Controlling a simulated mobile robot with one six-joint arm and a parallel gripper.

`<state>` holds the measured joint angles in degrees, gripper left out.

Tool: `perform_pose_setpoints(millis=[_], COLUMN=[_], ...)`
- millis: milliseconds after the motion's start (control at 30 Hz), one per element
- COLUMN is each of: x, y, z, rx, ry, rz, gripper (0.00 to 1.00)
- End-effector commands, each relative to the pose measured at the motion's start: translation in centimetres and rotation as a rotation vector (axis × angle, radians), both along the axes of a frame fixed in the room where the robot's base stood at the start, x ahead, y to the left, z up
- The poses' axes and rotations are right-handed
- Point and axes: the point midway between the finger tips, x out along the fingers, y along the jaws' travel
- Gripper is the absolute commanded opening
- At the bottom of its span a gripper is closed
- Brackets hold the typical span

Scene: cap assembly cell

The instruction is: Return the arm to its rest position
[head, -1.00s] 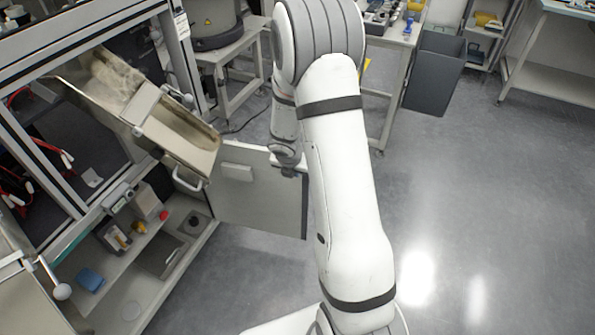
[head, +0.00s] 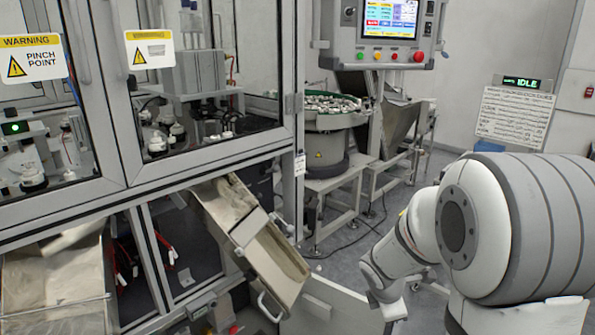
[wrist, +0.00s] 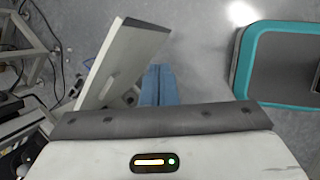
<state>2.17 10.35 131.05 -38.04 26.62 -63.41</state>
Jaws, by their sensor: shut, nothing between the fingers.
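My white arm with grey bands fills the lower right of the head view, folded, with its forearm slanting down toward the open door. In the wrist view my gripper (wrist: 158,86) shows as two blue fingers side by side, closed together and empty above the grey floor. The fingertips cannot be made out in the head view.
A grey door panel (head: 335,311) stands open below the machine; it also shows in the wrist view (wrist: 122,58), left of the fingers. A tilted metal chute (head: 275,262) juts from the machine. A bowl feeder (head: 327,145) stands behind. Floor right of the door looks clear.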

Motion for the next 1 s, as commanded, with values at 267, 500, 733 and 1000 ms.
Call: perform_pose_setpoints(millis=[267, 500, 733, 1000], x=[-8.6, -15.4, -18.1, -18.2], y=[2.3, 5.6, 7.1, 7.2], z=[7.9, 11.2, 12.1, 12.1], rx=[0.285, 0.529, 0.624, 0.629], ry=[-0.177, -0.214, -0.196, -0.194], rz=[-0.773, -1.321, -1.542, -1.556], gripper=[0.0, 0.0, 0.0, 0.0])
